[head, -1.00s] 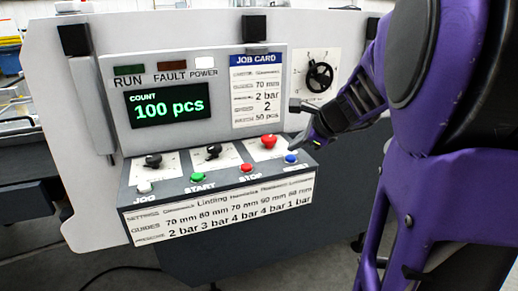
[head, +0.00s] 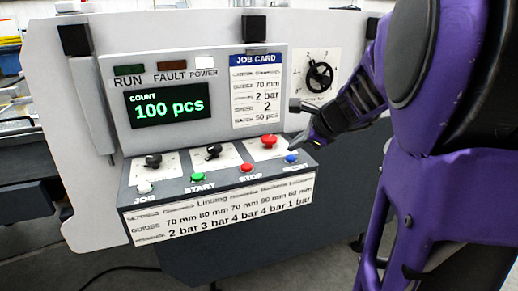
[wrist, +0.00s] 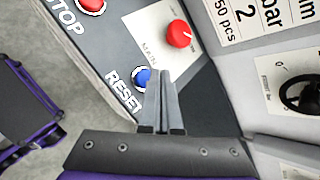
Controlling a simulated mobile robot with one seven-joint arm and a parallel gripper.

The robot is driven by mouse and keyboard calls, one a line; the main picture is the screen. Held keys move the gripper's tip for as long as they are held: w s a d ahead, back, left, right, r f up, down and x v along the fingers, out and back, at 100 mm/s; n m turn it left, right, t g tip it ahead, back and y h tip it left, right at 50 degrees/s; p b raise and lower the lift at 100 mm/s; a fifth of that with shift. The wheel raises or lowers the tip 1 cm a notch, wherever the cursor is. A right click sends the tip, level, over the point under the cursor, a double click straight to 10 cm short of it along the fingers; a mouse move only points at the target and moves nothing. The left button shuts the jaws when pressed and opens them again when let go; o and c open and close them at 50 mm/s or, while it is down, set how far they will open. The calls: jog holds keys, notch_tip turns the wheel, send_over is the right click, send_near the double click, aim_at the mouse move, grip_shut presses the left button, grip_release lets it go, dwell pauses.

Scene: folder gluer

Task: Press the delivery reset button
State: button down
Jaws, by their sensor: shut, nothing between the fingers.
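The blue reset button (head: 291,159) sits at the right end of the sloped control panel. In the wrist view the blue button (wrist: 143,77) is beside the word RESET, just left of my fingertips. My gripper (head: 297,146) is shut and empty, with its tips just above and behind the blue button in the head view. In the wrist view the shut fingers (wrist: 166,76) point past the button's right side. I cannot tell whether they touch it.
A red knob (head: 269,142) stands left of my gripper. Red stop (head: 246,168), green start (head: 197,177) and white jog (head: 144,187) buttons line the panel's front. A black dial (head: 319,76) is on the upright face. The display (head: 167,107) reads 100 pcs.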

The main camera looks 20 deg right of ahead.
aim_at(295, 161)
jog(key=shift+f, duration=0.1)
jog(key=shift+f, duration=0.35)
jog(key=shift+f, duration=0.6)
dwell(0.7)
jog(key=shift+r, duration=0.1)
jog(key=shift+r+p, duration=0.85)
notch_tip(295, 161, up, 5)
jog(key=p, duration=0.4)
jog(key=shift+r+p, duration=0.15)
jog(key=shift+p, duration=0.2)
jog(key=shift+f, duration=0.2)
